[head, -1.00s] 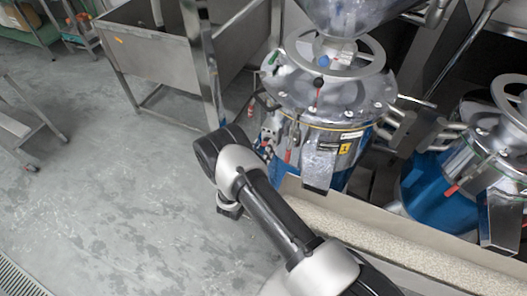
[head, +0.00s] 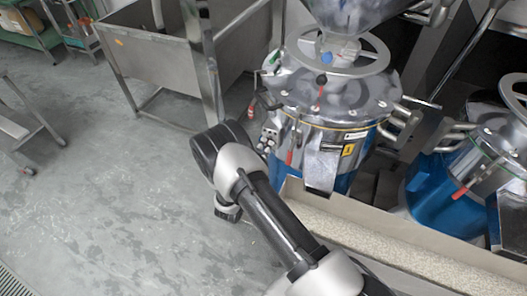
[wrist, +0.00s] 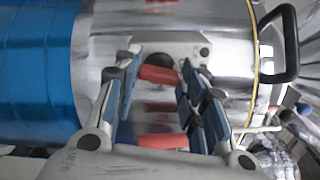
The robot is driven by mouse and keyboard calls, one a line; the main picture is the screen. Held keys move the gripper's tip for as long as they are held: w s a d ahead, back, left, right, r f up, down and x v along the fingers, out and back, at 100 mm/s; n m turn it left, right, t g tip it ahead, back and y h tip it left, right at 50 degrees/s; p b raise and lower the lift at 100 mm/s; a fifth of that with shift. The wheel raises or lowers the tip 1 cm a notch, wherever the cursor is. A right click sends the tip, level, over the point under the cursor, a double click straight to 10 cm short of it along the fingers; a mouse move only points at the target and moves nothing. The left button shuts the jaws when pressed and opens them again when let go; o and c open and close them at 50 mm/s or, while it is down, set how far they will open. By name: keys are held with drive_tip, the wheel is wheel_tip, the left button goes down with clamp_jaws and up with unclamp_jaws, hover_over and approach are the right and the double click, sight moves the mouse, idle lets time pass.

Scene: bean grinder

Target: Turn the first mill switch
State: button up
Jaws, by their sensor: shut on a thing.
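The first mill (head: 335,115) is a steel drum with a blue lower part, left of a second, similar mill. A switch plate sits on its steel side, seen close up in the wrist view (wrist: 182,50). A red switch handle (wrist: 158,75) shows between the fingers of my gripper (wrist: 163,82). My gripper is shut on this red handle, with the blue-padded fingers on either side of it. In the head view my wrist reaches the mill's left side, and my fingers cannot be made out there.
The second mill (head: 440,195) stands at the right. A trough of pale beans (head: 375,245) runs in front of the mills. A steel sink (head: 185,58) stands behind left. A black loop handle (wrist: 287,40) projects near my gripper. The floor at left is open.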

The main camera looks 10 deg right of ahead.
drive_tip(key=shift+n, duration=1.2)
drive_tip(key=o, duration=1.1)
drive_tip(key=shift+c, duration=0.2)
drive_tip(key=shift+s+a, duration=0.1)
drive_tip(key=v, duration=1.1)
drive_tip(key=shift+s+a, duration=0.2)
drive_tip(key=shift+s, duration=0.15)
